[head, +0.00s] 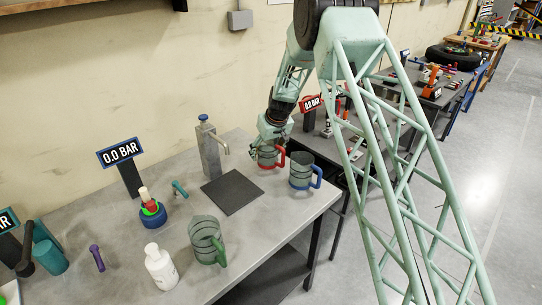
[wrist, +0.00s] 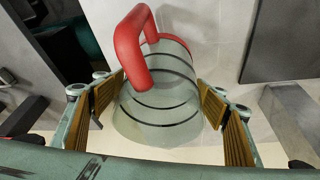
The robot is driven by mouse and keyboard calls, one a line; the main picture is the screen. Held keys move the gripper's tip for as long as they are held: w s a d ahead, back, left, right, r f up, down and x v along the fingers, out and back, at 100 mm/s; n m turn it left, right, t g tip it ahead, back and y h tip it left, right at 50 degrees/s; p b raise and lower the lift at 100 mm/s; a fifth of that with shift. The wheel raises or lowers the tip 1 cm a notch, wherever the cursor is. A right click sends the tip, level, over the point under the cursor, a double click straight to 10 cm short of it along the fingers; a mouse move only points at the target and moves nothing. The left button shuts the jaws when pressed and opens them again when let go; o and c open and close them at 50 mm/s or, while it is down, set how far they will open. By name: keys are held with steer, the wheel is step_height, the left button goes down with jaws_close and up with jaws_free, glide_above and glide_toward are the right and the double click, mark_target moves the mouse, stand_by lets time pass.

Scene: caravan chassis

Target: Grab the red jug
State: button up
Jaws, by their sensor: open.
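The red jug, a clear ringed jug with a red handle (head: 281,158), stands near the back right of the grey table, left of the blue-handled jug. In the wrist view the red jug (wrist: 160,105) lies between the two wood-coloured finger pads, with its red handle toward the top. My gripper (head: 261,148) is at the left side of the jug in the head view. It also shows in the wrist view (wrist: 158,108), open, with visible gaps between the pads and the jug's sides.
A blue-handled jug (head: 304,171) stands close on the right. A grey dispenser (head: 209,150) and dark mat (head: 233,192) are to the left. A green-handled jug (head: 206,241), white bottle (head: 160,266) and 0.0 BAR sign (head: 121,152) stand further left. Bare table lies between the mat and front edge.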

steer(key=c, duration=1)
steer(key=shift+r, duration=0.2)
steer(key=shift+r, duration=1.65)
steer(key=s, duration=0.5)
steer(key=s+a+r, duration=0.1)
steer(key=s, duration=0.4)
steer(key=s+a, duration=0.1)
steer(key=s, duration=0.5)
steer(key=shift+r, duration=0.2)
